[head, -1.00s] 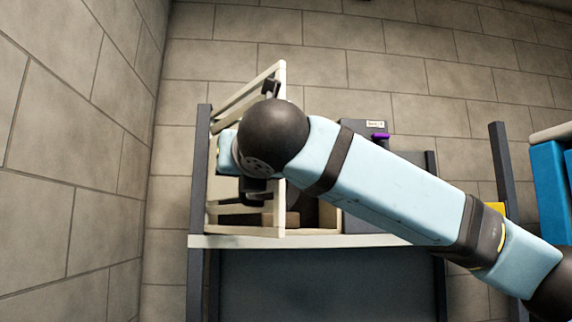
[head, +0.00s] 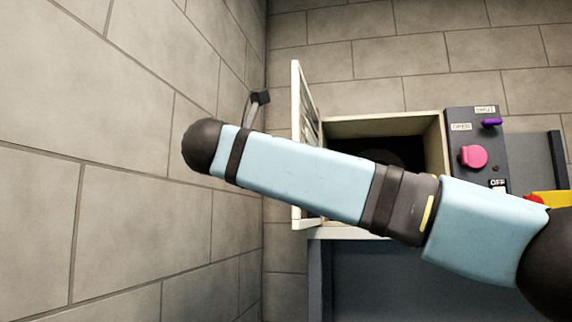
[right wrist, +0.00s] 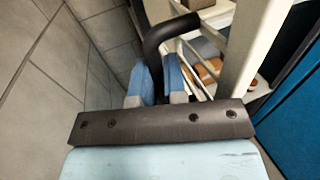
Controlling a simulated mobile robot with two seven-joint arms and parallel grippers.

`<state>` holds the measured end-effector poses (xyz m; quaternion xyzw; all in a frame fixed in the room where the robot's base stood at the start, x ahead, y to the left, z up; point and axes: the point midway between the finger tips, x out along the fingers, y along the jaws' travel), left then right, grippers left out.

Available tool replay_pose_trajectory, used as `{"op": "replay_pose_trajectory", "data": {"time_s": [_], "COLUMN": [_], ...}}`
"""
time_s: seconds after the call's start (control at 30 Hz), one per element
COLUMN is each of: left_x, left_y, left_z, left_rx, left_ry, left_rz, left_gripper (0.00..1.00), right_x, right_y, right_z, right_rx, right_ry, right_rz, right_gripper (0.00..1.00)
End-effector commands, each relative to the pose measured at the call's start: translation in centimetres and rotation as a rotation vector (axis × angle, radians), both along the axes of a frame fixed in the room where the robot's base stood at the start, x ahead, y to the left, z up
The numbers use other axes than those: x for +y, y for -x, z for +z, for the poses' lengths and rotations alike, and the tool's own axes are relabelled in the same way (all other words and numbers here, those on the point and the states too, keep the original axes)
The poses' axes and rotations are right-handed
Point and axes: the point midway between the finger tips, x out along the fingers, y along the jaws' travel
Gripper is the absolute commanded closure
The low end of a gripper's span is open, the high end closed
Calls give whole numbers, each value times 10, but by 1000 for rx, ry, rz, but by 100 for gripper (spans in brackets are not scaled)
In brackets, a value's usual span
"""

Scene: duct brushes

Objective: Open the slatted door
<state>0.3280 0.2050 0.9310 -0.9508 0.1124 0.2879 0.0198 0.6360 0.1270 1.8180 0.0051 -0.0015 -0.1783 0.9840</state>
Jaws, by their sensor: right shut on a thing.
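The slatted door (head: 299,165) is cream and stands swung wide open to the left, seen nearly edge-on in the head view. The box behind it shows a dark open inside. In the right wrist view, the door's cream frame (right wrist: 250,55) and slats are at the right. My right gripper (right wrist: 158,86) has its blue-grey fingers closed around the black curved door handle (right wrist: 168,34). In the head view my right forearm crosses the doorway and hides the gripper; the handle's upper end (head: 259,98) shows above it. My left gripper is not in view.
The cream box (head: 385,124) sits on a bench. To its right is a dark control panel (head: 473,123) with a pink knob (head: 473,156) and a purple lever (head: 491,122).

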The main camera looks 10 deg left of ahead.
Motion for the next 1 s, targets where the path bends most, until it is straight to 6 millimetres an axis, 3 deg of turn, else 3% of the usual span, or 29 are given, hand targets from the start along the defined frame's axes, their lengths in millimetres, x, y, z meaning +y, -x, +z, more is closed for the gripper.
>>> {"op": "replay_pose_trajectory", "data": {"time_s": [0.37,0.4,0.43,0.73,0.87,1.0], "left_x": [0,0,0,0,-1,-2], "left_y": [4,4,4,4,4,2], "left_z": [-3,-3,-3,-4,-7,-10], "left_rx": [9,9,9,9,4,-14], "left_ry": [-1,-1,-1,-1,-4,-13], "left_rz": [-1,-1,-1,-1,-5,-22], "left_gripper": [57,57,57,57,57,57], "right_x": [-1,-1,-1,1,5,14], "right_y": [-1,-1,-1,0,10,35], "right_z": [2,2,2,1,-1,-3], "right_rx": [-1,-1,-1,0,-2,-3], "right_ry": [-1,-1,-1,-1,0,-1], "right_rz": [-5,-5,-5,-4,-1,0], "right_gripper": [100,85,79,78,78,78]}}
